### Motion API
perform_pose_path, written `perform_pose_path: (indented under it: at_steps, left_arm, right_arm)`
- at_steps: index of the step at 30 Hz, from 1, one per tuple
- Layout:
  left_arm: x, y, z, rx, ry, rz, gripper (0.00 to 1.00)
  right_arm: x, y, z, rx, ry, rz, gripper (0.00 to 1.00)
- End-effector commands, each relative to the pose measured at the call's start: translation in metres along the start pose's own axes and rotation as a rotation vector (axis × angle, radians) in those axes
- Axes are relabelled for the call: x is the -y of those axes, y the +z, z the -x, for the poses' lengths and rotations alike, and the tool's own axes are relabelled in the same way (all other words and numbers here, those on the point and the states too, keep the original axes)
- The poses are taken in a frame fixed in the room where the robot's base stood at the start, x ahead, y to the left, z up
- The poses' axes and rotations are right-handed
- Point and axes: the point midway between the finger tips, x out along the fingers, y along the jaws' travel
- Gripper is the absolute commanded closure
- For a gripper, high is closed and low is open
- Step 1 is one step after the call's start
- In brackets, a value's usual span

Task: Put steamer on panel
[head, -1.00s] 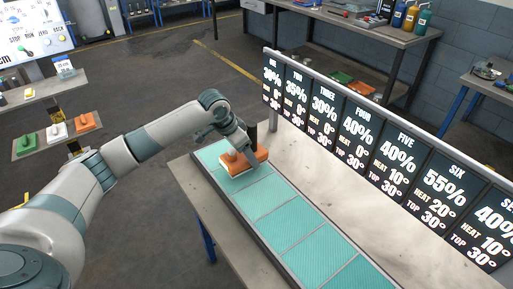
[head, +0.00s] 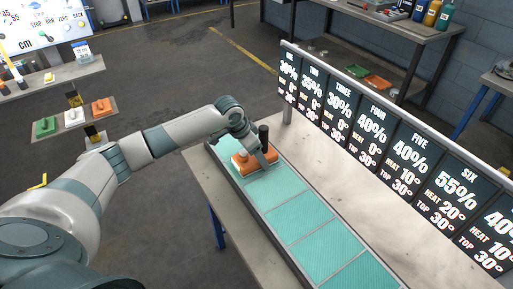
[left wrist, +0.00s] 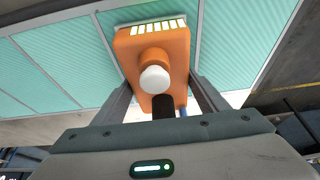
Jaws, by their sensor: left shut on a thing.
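My left gripper (head: 262,160) is shut on the orange steamer (head: 247,163), which has a dark upright handle and a pale knob. The steamer is low over the teal panels (head: 303,217), near the far end of their row; I cannot tell whether it touches them. In the left wrist view, the steamer (left wrist: 140,45) sits between my two fingers (left wrist: 160,100), its row of pale slots facing away from the gripper. A teal panel (left wrist: 235,45) lies beyond it. My right gripper is not in view.
A board of black signs (head: 366,130) stands along the panels' right side. A tray at left holds green (head: 45,127), white (head: 75,117) and orange (head: 101,105) items. A bench with bottles (head: 432,14) stands at the back right. The nearer panels are bare.

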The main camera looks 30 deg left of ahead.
Motion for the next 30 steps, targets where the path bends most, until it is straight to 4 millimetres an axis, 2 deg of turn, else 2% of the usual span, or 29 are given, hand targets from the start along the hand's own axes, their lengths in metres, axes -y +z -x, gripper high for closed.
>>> perform_pose_path:
  at_steps: [12,13,15,25,30]
  left_arm:
    - [0.0007,-0.0022,-0.0004,-0.007,-0.001,-0.001,0.95]
    - [0.0,0.0007,-0.0032,-0.001,0.0,0.0,0.31]
    - [0.0001,0.0006,-0.003,-0.001,0.0,-0.001,0.14]
    - [0.0001,0.0004,-0.0023,-0.001,0.0,-0.001,0.14]
    - [0.0005,0.0002,0.0047,-0.001,0.0,0.0,0.14]
  right_arm:
    - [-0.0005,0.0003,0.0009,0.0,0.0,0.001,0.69]
    - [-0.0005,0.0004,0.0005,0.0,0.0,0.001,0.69]
    - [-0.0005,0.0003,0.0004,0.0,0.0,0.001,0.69]
    - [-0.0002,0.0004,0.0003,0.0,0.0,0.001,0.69]
    - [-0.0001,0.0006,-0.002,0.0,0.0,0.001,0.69]
